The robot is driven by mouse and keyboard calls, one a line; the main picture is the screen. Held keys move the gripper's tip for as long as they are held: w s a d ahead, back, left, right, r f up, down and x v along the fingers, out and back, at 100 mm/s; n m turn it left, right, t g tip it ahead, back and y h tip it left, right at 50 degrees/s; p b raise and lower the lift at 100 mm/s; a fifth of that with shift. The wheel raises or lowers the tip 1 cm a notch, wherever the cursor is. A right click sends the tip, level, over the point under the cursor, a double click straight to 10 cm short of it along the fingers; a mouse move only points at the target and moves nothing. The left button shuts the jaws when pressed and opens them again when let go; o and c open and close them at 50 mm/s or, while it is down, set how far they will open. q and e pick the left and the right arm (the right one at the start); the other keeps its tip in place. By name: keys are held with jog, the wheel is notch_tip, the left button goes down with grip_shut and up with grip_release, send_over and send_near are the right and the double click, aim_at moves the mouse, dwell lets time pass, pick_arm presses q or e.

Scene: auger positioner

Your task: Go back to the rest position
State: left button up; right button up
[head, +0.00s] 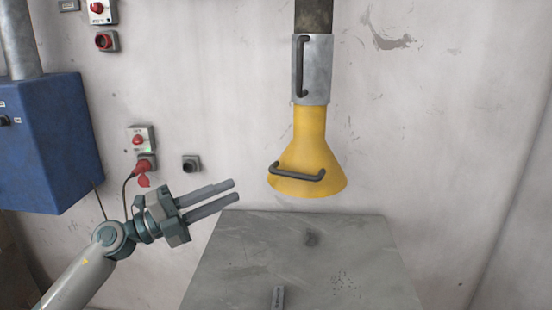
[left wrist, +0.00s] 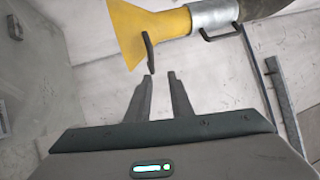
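My left gripper (head: 227,192) is raised at the left of the grey table, its two fingers pointing right. The fingers are a little apart with nothing between them, as the left wrist view (left wrist: 160,78) also shows. A yellow funnel (head: 312,140) with a dark handle (head: 297,173) hangs from a metal pipe sleeve (head: 318,70). The gripper is left of the funnel and lower, apart from it in the head view. In the left wrist view the funnel (left wrist: 150,35) and its handle (left wrist: 148,50) are beyond the fingertips. My right gripper does not show.
A grey table (head: 260,250) stands below the funnel, mostly bare, with a small dark item (head: 278,297) at its front edge. A blue box (head: 50,145) is on the left. Switches and a red plug (head: 144,166) are on the wall behind my left arm.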

pick_arm(q)
jog(key=s+a+f+n+t+y, duration=0.2)
jog(key=s+a+f+n+y, duration=0.15)
jog(key=f+n+y, duration=0.4)
jog(key=s+a+f+n+t+y, duration=0.25)
jog(key=a+f+n+y, duration=0.2)
jog(key=f+n, duration=0.65)
jog(key=s+a+f+n+t+y, duration=0.2)
jog(key=s+a+f+n+y, duration=0.15)
jog(key=f+n+y, duration=0.45)
jog(key=s+d+f+n+g, duration=0.25)
jog(key=s+f+g, duration=0.55)
jog(key=s+f, duration=0.65)
jog(key=s+d+f+g+h, duration=0.1)
jog(key=s+d+f+g, duration=0.15)
jog(key=s, duration=0.55)
jog(key=s+d+f+g+h, duration=0.1)
jog(key=s+f+g, duration=0.15)
jog(key=s, duration=0.55)
notch_tip(320, 180, down, 29)
jog(key=s+g, duration=0.1)
jog(key=s+a+f+g, duration=0.1)
jog(key=s+a+f, duration=0.2)
jog(key=s+f, duration=1.3)
jog(key=shift+s+a+f, duration=0.2)
jog(key=shift+s+f, duration=0.2)
jog(key=shift+s, duration=0.6)
